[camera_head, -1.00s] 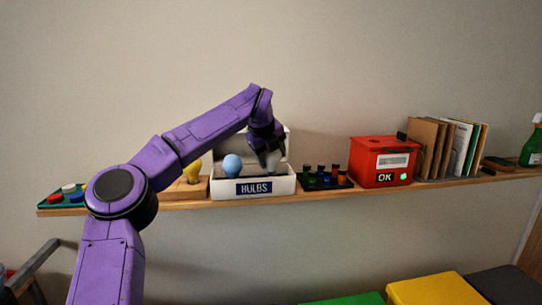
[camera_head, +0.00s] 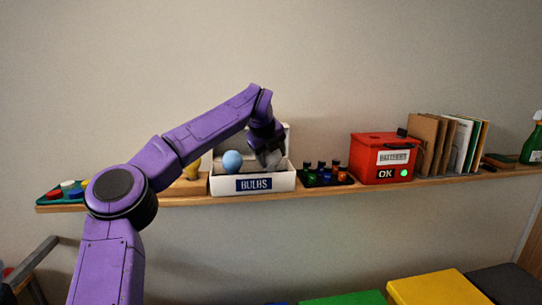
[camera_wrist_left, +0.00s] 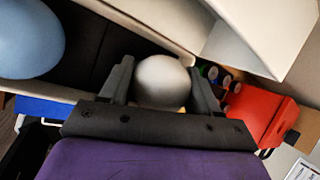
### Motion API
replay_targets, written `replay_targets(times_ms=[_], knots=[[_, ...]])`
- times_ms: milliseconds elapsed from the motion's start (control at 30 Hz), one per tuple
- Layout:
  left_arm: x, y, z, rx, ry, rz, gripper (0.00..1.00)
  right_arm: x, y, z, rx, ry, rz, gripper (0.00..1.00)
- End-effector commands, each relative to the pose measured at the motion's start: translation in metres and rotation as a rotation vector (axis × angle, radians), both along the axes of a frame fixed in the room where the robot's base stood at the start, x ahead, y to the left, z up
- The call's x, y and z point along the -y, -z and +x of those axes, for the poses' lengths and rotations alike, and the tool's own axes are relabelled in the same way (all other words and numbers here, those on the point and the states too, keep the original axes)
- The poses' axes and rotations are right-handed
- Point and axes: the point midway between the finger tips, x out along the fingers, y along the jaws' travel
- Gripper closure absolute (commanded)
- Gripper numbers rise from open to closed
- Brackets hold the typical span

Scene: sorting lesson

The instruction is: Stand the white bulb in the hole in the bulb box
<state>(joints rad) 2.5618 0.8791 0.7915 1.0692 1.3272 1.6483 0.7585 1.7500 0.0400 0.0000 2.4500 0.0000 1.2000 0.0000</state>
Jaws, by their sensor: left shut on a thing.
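The white bulb (camera_wrist_left: 162,80) is between the fingers of my left gripper (camera_wrist_left: 158,88) in the left wrist view, its rounded end showing. In the head view my left gripper (camera_head: 267,153) points down over the right part of the bulb box (camera_head: 284,182), a white open box labelled BULBS. The bulb's lower part is hidden by the box's front wall, so I cannot tell whether it is in the hole. A light blue bulb (camera_head: 232,161) stands in the left part of the box. My right gripper is not in view.
The box stands on a wooden shelf (camera_head: 190,202) against the wall.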

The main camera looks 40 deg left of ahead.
Motion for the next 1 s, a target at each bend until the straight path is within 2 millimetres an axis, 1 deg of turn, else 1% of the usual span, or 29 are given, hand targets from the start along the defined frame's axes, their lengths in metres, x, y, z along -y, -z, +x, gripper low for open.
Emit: replay_targets(times_ms=[700, 1000], knots=[[0.0, 0.0094, 0.0, 0.0, 0.0, 0.0, 0.55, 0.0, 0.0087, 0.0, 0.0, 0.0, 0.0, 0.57], [0.0, 0.0099, 0.0, 0.0, 0.0, 0.0, 0.55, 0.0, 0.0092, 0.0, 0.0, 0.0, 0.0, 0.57]])
